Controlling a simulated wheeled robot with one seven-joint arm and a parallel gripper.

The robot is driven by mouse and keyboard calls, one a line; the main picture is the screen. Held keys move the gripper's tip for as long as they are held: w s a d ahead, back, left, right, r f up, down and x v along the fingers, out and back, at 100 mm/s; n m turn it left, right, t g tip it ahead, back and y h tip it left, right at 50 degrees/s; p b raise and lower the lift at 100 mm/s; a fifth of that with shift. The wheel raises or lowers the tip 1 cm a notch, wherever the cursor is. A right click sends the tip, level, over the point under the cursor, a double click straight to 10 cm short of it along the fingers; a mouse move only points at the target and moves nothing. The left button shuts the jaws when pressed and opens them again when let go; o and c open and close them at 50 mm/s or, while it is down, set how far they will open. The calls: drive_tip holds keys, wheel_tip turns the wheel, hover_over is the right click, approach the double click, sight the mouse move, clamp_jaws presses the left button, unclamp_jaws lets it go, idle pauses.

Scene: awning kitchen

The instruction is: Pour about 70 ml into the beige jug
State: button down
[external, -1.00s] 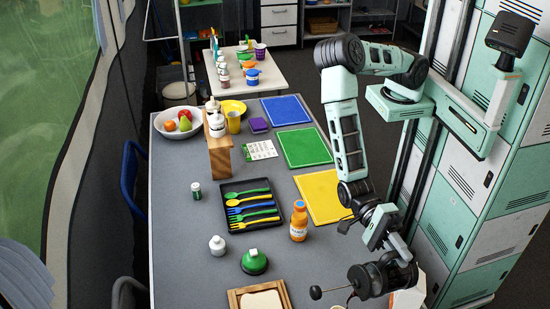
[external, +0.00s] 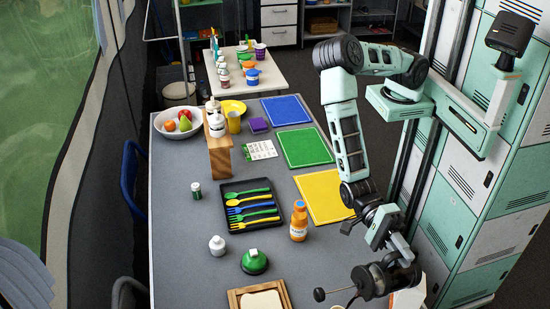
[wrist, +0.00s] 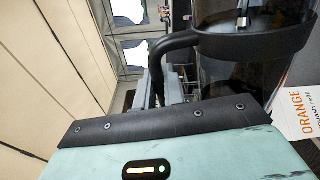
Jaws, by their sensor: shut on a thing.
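My gripper (wrist: 160,88) is shut on the black handle of a dark French press (external: 372,281). The press also shows in the wrist view (wrist: 250,42), with a clear wall and a black band. In the external view it lies tipped on its side at the bottom right, its plunger rod and black knob pointing left. A small curved pale edge shows just below it at the picture's bottom border. It may be the beige jug, but it is mostly cut off and I cannot tell. Any liquid flow is not visible.
A white carton marked ORANGE (wrist: 300,115) stands close to the press. An orange bottle (external: 299,222), a green-lidded pot (external: 254,262), a cutlery tray (external: 231,222) and a framed board (external: 233,300) are on the grey table. The yellow mat (external: 318,195) is bare.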

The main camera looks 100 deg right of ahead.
drive_tip(key=shift+s+f, duration=0.1)
drive_tip(key=shift+s, duration=0.05)
idle(0.4)
drive_tip(key=shift+w+f+m, duration=0.25)
drive_tip(key=shift+f+m, duration=0.05)
drive_tip(key=shift+m, duration=0.1)
idle(0.6)
drive_tip(key=s+n, duration=0.1)
drive_tip(key=s+r, duration=0.1)
drive_tip(key=s+r+n, duration=0.1)
drive_tip(key=s, duration=0.1)
drive_tip(key=shift+d+r+n, duration=0.1)
drive_tip(key=shift+d+n, duration=0.2)
drive_tip(key=shift+d, duration=0.1)
drive_tip(key=shift+w+d+f+b, duration=0.1)
drive_tip(key=shift+w+f+b, duration=0.15)
drive_tip(key=shift+b, duration=0.05)
drive_tip(key=shift+s+f+n+b, duration=0.1)
drive_tip(key=shift+s+n+b, duration=0.4)
drive_tip(key=shift+n, duration=0.7)
drive_tip(key=shift+s, duration=0.1)
